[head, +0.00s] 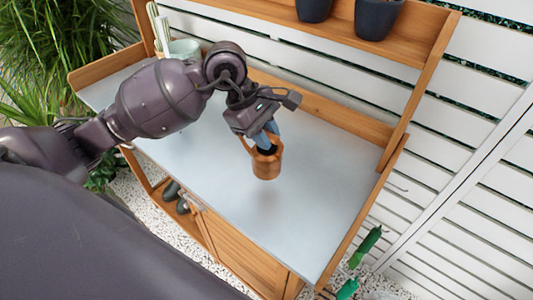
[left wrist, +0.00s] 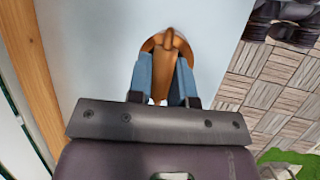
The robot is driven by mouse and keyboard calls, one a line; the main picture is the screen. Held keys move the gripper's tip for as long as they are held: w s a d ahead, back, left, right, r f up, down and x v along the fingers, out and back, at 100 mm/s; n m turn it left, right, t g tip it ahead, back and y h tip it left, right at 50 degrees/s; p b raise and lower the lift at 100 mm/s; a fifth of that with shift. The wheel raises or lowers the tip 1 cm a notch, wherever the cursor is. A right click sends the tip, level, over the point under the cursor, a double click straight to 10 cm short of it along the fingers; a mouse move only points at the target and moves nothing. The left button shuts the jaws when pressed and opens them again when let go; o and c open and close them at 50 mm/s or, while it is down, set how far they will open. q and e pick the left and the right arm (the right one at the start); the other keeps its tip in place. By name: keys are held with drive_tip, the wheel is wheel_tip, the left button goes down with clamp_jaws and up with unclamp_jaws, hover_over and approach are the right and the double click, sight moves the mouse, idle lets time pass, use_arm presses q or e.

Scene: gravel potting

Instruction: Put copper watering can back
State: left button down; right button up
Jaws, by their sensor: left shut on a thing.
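The copper watering can (head: 267,166) hangs upright from my left gripper (head: 266,143), over the right half of the pale bench top (head: 318,186). A soft shadow lies on the bench below it, so it looks held above the surface. In the left wrist view the can (left wrist: 168,40) sits between the two blue fingertips (left wrist: 163,82), which are closed on its upper part. The fingers and dark gripper body hide part of the can. My right gripper is in neither view.
A wooden upper shelf holds two dark pots (head: 378,18). A pale green pot (head: 184,49) with light sticks stands at the bench's back left. The bench top around the can is clear. Green objects (head: 365,246) lie beyond the right edge.

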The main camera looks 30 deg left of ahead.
sight(266, 153)
use_arm(q)
drive_tip(key=shift+f, duration=2.95)
drive_tip(key=shift+f+b, duration=0.25)
drive_tip(key=shift+b, duration=0.1)
drive_tip(key=c, duration=1)
unclamp_jaws()
drive_tip(key=shift+r, duration=0.1)
drive_tip(key=shift+c, duration=0.2)
drive_tip(key=shift+r, duration=0.3)
drive_tip(key=v, duration=1.1)
drive_tip(key=shift+a+r+p, duration=0.15)
drive_tip(key=shift+r+p, duration=0.15)
drive_tip(key=shift+s, duration=0.1)
